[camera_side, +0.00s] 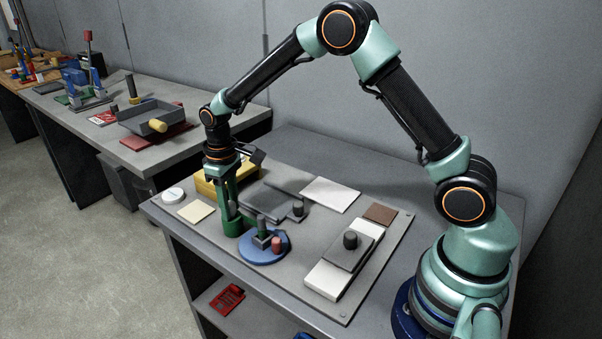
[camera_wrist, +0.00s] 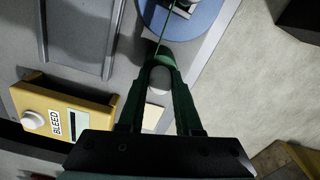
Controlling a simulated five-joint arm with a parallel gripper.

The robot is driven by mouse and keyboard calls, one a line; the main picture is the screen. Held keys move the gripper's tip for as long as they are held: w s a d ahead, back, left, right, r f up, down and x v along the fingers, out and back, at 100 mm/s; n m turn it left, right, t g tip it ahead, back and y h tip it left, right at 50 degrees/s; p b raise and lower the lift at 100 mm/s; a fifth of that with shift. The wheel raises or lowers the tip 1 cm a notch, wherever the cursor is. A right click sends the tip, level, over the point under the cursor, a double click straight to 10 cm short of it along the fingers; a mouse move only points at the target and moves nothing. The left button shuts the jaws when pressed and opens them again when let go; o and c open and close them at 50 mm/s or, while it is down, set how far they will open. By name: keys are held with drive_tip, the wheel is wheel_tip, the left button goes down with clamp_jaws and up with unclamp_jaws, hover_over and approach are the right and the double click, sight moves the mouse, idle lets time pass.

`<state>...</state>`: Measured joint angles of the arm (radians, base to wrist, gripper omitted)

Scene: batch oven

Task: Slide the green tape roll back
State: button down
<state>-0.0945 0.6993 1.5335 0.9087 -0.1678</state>
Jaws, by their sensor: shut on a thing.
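The green tape roll (camera_side: 232,226) stands on the grey board, just left of the round blue plate. My gripper (camera_side: 229,208) points down from above and is shut on the roll; its dark green fingers hide part of it. In the wrist view, my gripper (camera_wrist: 159,72) has its fingers around a pale rounded thing; I cannot tell whether this is the roll's core. A thin green strip runs from the fingertips toward the blue plate (camera_wrist: 205,28). The blue plate (camera_side: 262,257) carries a small grey block and a red knob (camera_side: 276,244).
A yellow box (camera_wrist: 55,112) marked BLEED stands close to my gripper. A cream square (camera_side: 196,211) and a round white disc (camera_side: 173,195) lie at the board's left. Grey plates (camera_side: 262,203) lie behind the blue plate. A white slab (camera_side: 329,282) with a dark knob is to the right.

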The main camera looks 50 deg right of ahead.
idle(0.8)
drive_tip(key=shift+w+r, duration=0.1)
drive_tip(key=shift+w, duration=2.3)
drive_tip(key=c, duration=0.6)
unclamp_jaws()
drive_tip(key=shift+s, duration=0.1)
wheel_tip(320, 180, up, 12)
